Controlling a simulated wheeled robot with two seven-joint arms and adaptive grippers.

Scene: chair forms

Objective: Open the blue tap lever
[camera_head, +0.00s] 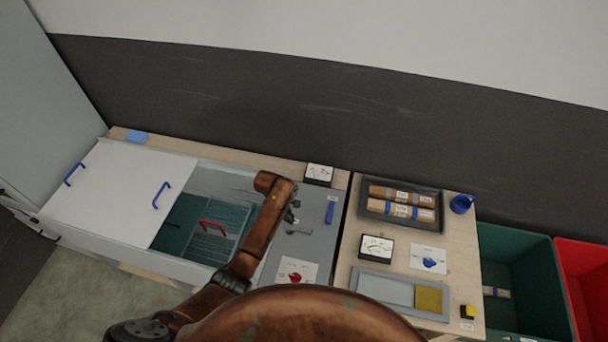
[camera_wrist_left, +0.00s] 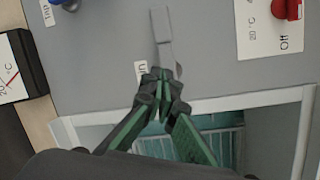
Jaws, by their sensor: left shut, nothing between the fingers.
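The blue tap lever (camera_head: 330,212) lies on the grey panel, right of my left gripper in the head view. In the left wrist view only the near end of the blue lever (camera_wrist_left: 68,4) shows at the top edge, beside a "Tap" label. My left gripper (camera_head: 291,213) is over the panel's left part, fingers together and empty. In the wrist view the left gripper's fingertips (camera_wrist_left: 164,74) are at the near end of a grey lever (camera_wrist_left: 162,28); I cannot tell if they touch. My right gripper is not in view.
A red knob (camera_head: 296,276) sits on a white card at the panel's front. A dial gauge (camera_head: 319,173) stands behind the panel. Right are a tray with rolls (camera_head: 402,184) and a blue cup (camera_head: 461,204).

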